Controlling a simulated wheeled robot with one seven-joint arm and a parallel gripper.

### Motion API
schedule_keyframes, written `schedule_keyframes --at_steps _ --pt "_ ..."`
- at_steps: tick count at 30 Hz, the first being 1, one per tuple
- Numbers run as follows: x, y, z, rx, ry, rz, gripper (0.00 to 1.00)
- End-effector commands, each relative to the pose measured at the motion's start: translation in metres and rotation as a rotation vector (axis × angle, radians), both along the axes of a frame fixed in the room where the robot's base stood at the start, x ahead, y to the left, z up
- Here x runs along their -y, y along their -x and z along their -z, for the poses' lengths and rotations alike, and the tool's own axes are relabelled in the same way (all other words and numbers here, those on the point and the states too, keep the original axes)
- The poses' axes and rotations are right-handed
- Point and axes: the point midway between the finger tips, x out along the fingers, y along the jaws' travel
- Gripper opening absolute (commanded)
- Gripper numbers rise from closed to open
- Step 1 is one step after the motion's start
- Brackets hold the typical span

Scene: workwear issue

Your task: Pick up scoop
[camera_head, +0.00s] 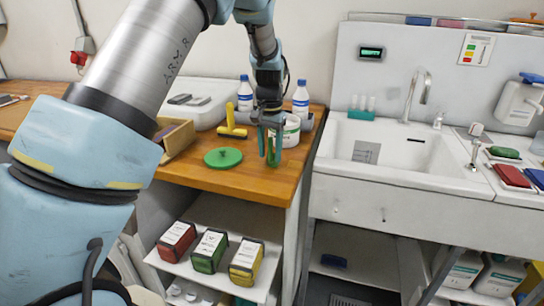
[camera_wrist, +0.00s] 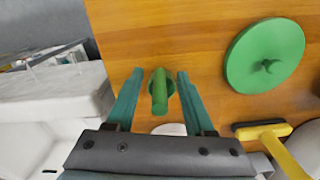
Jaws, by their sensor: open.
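The green scoop (camera_wrist: 159,92) stands on the wooden worktop near its front right corner. In the wrist view its upright part points towards the camera, between the two teal fingers of my gripper (camera_wrist: 158,76). A gap shows on each side of it, so the fingers are open around it and appear not to touch it. In the head view my gripper (camera_head: 268,147) points down at the worktop, and the scoop (camera_head: 273,158) shows only partly, green between and behind the fingers. Its bowl is mostly hidden.
A round green lid (camera_head: 223,157) lies left of my gripper. Behind are a yellow-handled tool (camera_head: 232,124), a white tub (camera_head: 292,132) close to my gripper, and two bottles. The worktop (camera_head: 200,173) ends at the right before the sink (camera_head: 400,150).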

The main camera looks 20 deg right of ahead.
Motion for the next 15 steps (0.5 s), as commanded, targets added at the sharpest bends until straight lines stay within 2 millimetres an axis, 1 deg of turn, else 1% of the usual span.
schedule_keyframes --at_steps 4,5,15 --pt "0.0001 0.0001 0.0001 0.000 0.000 0.000 0.53" --pt "0.0001 0.0001 0.0000 0.000 0.000 0.000 0.51" --pt "0.0001 0.0002 -0.0003 0.000 0.000 0.000 0.13"
